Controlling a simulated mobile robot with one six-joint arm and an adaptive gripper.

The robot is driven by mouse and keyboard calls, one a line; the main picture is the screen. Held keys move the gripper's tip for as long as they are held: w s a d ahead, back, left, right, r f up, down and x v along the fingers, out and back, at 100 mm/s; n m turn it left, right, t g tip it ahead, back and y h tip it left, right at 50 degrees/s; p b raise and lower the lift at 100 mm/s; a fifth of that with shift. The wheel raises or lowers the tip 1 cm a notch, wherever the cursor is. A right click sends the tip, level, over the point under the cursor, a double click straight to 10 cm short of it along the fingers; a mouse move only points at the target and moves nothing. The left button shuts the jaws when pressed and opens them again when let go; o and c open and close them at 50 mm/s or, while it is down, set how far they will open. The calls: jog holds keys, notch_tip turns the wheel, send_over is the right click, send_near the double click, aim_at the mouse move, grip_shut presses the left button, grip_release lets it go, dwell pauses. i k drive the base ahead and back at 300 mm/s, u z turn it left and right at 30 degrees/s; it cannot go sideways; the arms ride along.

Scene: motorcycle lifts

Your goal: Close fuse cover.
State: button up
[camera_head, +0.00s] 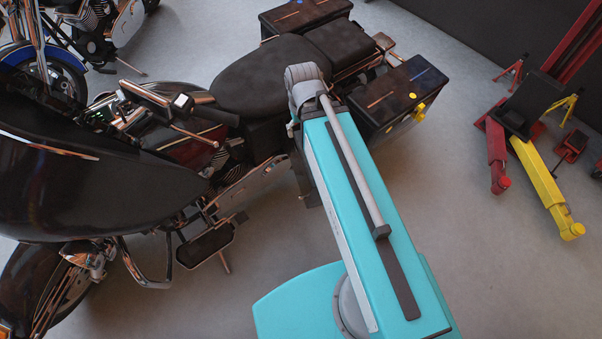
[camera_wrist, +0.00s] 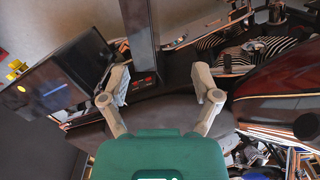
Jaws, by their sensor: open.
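In the wrist view, a dark, flat upright panel (camera_wrist: 140,35) stands out from the motorcycle's side. It appears to be the fuse cover, swung open. Small red parts (camera_wrist: 143,83) show at its lower end, likely the fuses. My gripper (camera_wrist: 160,78) is open, with its two grey fingers spread on either side of the panel's lower end. Nothing is held between them, and I cannot tell whether a finger touches the panel. In the head view, my arm hides the gripper, and I cannot make out the cover there.
The black motorcycle (camera_head: 262,75) has a seat and hard side cases (camera_head: 398,95) behind it. A case also shows at left in the wrist view (camera_wrist: 65,75). A red and yellow lift (camera_head: 540,180) stands at right. The grey floor (camera_head: 500,270) at lower right is clear.

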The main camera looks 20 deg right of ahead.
aim_at(311, 197)
jog(key=u, duration=0.35)
jog(key=k, duration=0.45)
jog(key=u, duration=0.3)
